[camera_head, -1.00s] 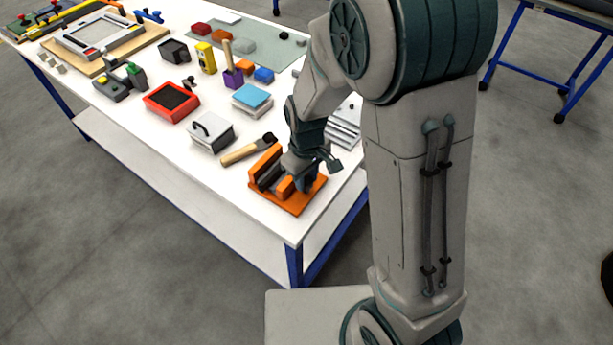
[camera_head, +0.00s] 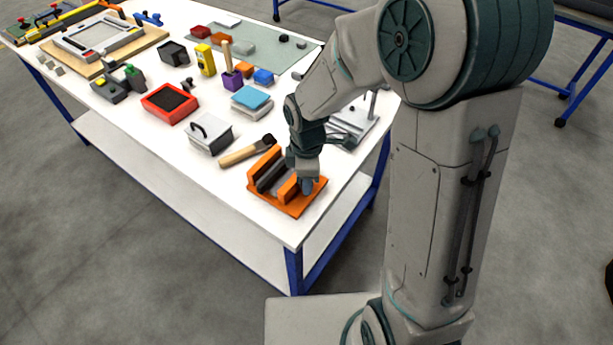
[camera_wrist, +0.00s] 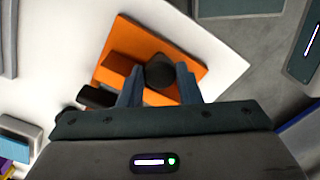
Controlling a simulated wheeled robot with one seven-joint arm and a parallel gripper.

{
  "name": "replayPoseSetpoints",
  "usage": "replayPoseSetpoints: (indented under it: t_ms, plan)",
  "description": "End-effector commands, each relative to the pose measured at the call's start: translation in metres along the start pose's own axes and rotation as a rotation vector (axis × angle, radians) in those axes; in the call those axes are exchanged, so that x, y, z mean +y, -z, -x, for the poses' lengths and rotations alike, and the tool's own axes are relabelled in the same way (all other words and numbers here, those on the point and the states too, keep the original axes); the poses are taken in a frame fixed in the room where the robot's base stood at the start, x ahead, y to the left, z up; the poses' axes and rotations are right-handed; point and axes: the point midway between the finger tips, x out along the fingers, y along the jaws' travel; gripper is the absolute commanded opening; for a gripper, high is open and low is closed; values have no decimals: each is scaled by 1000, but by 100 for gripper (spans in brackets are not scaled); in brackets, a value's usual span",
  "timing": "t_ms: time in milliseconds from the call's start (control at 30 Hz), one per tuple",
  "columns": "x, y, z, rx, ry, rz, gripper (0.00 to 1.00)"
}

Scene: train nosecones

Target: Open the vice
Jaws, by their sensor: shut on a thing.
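The vice (camera_head: 308,201) has an orange base with upright orange jaws and a dark grey part between them. It sits at the near right corner of the white table. My gripper (camera_head: 307,186) is at its right end, pointing down. In the wrist view the gripper fingers (camera_wrist: 158,84) stand on either side of a dark round knob (camera_wrist: 160,70) on the vice (camera_wrist: 195,58) and are shut on it. The knob is hidden in the head view. How wide the jaws stand apart is hard to tell.
A wooden-handled brush (camera_head: 240,156) lies close behind the vice. A grey and white box with a handle (camera_head: 209,135), a red tray (camera_head: 170,103) and a stack with a blue top (camera_head: 251,98) stand farther back. The table's edge (camera_head: 293,247) is close in front.

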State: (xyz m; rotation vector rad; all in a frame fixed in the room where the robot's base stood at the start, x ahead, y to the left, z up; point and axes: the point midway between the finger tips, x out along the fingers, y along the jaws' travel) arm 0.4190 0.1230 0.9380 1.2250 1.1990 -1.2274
Motion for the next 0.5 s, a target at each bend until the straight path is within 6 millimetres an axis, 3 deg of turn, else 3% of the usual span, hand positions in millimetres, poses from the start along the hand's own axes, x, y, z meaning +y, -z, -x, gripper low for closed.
replayPoseSetpoints:
  t_ms: [200, 500]
  plan:
    - [0, 2, 1, 2, -3, 104, 8]
    - [0, 4, 1, 3, -5, 117, 8]
